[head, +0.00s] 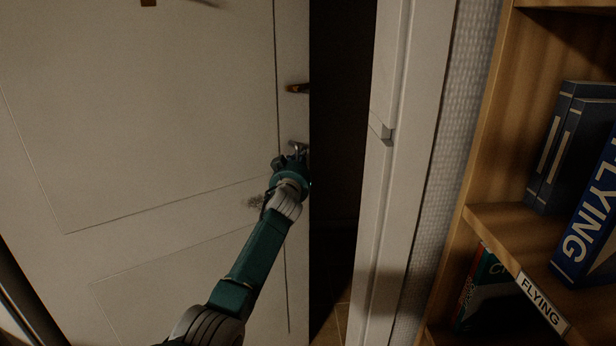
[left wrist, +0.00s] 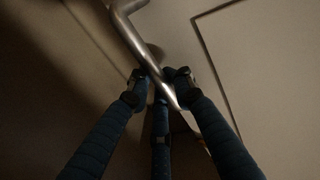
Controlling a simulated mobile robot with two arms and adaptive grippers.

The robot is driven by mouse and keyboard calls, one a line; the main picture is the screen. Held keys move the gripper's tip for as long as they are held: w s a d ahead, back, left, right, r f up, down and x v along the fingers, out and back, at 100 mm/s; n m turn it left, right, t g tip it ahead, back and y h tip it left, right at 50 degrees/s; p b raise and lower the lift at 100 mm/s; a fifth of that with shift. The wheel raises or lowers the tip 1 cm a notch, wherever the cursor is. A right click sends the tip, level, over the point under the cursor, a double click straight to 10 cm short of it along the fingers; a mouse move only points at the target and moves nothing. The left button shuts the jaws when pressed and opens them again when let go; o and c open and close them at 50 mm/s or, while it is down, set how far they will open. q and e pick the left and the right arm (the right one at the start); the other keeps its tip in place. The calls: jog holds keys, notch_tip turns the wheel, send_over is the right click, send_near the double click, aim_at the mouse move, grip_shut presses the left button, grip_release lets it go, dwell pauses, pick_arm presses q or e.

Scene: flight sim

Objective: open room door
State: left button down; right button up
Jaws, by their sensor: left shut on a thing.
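A white panelled door (head: 150,110) fills the left of the head view. It stands ajar, with a dark gap (head: 338,130) between its edge and the white frame (head: 405,150). My left gripper (head: 296,158) is at the door's edge, at handle height. In the left wrist view, a curved metal door handle (left wrist: 132,32) runs down between my left gripper's fingers (left wrist: 163,82), which are shut on it. Most of the handle is hidden by the gripper in the head view. My right gripper does not show.
A wooden bookshelf (head: 490,130) stands close on the right, past the door frame, with blue books (head: 575,150) and a label reading FLYING (head: 542,300). A brown fitting (head: 298,88) sits on the door edge above the gripper. The gap beyond is dark.

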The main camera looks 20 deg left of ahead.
pick_arm(q)
jog(key=shift+w+a+b, duration=0.45)
jog(key=shift+w+a, duration=0.3)
jog(key=shift+a, duration=0.25)
jog(key=c, duration=1.6)
grip_release()
jog(key=shift+s+a, duration=0.1)
jog(key=shift+a, duration=0.05)
jog(key=shift+s+d, duration=0.4)
jog(key=shift+s, duration=1.55)
jog(key=shift+s+d, duration=0.45)
jog(key=shift+s, duration=1.5)
jog(key=shift+s+d, duration=0.4)
jog(key=shift+s, duration=1.55)
